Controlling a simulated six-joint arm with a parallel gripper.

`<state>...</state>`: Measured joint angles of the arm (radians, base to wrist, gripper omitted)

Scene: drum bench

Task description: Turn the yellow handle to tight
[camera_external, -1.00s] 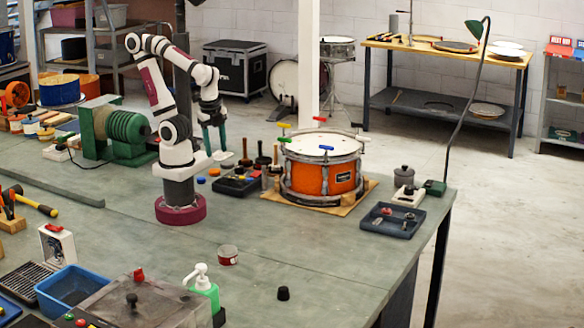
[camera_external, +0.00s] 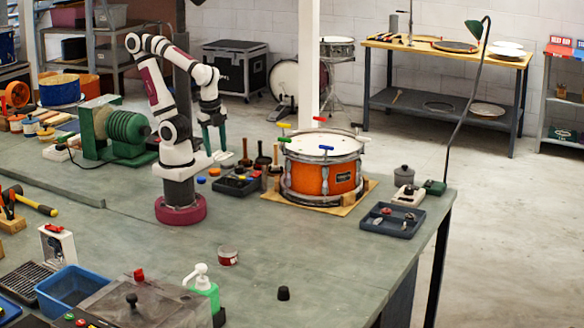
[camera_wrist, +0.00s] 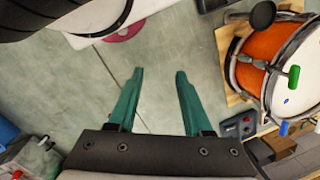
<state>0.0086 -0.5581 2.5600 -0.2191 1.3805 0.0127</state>
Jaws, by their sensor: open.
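The yellow handle (camera_external: 284,125) is a small bar at the left rear rim of the orange snare drum (camera_external: 307,180). It stands near the green handle (camera_external: 285,139). A red handle (camera_external: 320,119) is at the back rim and a blue handle (camera_external: 326,148) at the front. In the wrist view I see the green handle (camera_wrist: 294,77) and the blue handle (camera_wrist: 284,128), but I cannot make out the yellow one. My gripper (camera_external: 214,149) points down, left of the drum and clear of it. Its two teal fingers (camera_wrist: 157,75) are apart with nothing between them.
Upright mallets (camera_external: 261,155) and a dark tray (camera_external: 238,184) stand between my gripper and the drum. A wooden board (camera_external: 358,192) lies under the drum. A green machine (camera_external: 120,127) is at left. A parts tray (camera_external: 392,222) is at right.

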